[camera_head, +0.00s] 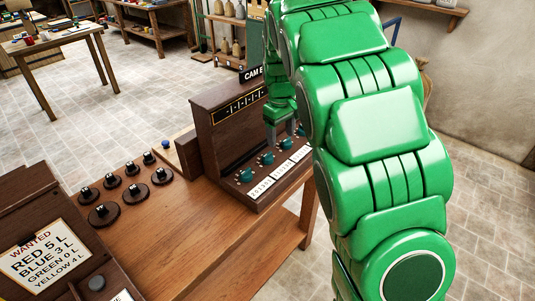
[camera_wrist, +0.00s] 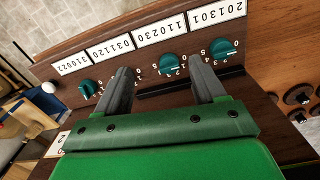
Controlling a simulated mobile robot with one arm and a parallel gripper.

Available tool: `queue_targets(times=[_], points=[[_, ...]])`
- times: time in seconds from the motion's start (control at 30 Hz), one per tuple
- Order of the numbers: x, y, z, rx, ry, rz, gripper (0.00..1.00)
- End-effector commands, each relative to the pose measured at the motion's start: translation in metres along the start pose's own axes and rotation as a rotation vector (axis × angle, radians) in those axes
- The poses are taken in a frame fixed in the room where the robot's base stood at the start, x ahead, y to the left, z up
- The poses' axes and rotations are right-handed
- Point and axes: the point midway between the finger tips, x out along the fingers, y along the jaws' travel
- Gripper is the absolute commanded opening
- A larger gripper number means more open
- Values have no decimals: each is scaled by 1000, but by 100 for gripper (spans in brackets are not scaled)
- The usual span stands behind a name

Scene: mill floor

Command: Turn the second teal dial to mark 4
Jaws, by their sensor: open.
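The console (camera_head: 225,128) has a row of teal dials on its sloped front. The nearest one (camera_head: 246,174) shows at the left end; it is at the right in the wrist view (camera_wrist: 222,49). The second teal dial (camera_head: 267,158) is beside it; in the wrist view (camera_wrist: 171,63) it appears between my spread fingers. Its exact mark is too small to read surely. My gripper (camera_wrist: 160,68) is open and empty, pointing down at the dials; contact cannot be told. A far dial (camera_wrist: 88,88) shows left of my fingers. Another dial is mostly hidden behind the left finger.
White number cards (camera_wrist: 160,34) line the dial row. Several black knobs on round dark bases (camera_head: 103,214) stand on the wooden bench (camera_head: 165,240) to the left. A sign reading WANTED (camera_head: 45,262) is at the front left.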

Motion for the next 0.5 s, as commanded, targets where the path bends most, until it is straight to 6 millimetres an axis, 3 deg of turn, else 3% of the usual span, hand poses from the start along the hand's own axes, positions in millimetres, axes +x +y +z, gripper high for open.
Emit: queue_targets(times=[0.2, 0.5], points=[[26, -4, -40, -101, 8, -16, 70], [38, -7, -55, -143, 14, -24, 70]])
